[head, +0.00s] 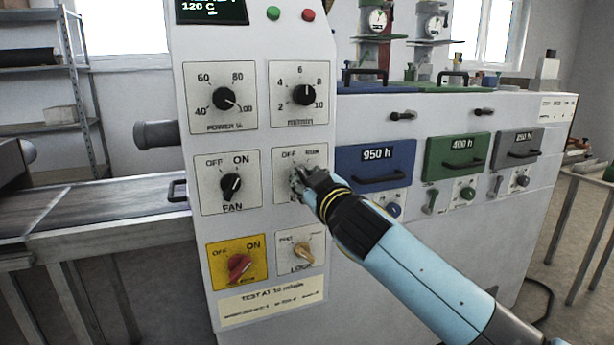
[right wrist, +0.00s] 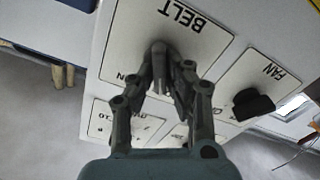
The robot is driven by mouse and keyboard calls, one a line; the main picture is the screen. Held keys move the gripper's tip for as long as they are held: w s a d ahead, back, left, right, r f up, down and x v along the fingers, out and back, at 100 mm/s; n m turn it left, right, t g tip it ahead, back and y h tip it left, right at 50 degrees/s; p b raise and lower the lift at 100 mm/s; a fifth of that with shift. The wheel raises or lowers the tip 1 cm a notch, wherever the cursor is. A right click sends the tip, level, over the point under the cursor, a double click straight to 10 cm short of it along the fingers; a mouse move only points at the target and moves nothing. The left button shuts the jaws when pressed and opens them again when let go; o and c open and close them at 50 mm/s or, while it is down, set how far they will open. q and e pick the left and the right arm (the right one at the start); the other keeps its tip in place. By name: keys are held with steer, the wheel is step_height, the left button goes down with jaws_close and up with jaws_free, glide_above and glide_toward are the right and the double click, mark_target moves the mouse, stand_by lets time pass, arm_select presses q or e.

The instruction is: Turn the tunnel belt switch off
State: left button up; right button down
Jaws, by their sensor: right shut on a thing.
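The belt switch (head: 281,163) is a white plate with a knob on the control panel, right of the fan switch; the word OFF shows at its upper left. My right gripper (head: 303,181) covers most of this plate and hides its knob in the head view. In the right wrist view the plate is upside down and reads BELT (right wrist: 183,18). There my right gripper's fingers (right wrist: 168,75) are closed around the grey knob (right wrist: 159,56). I cannot tell which way the knob points. My left gripper is not in view.
On the panel (head: 322,240) the black fan knob (head: 231,186) sits close to the left. A red knob on a yellow plate (head: 239,266) and a tan lock knob (head: 303,253) are below. Power (head: 225,99) and m/min (head: 303,95) dials are above. Blue, green and grey drawers stand to the right.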

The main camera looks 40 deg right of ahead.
steer(key=shift+n, duration=0.3)
steer(key=c, duration=1.3)
jaws_free()
steer(key=shift+c, duration=0.2)
steer(key=v, duration=1.2)
steer(key=shift+f, duration=0.1)
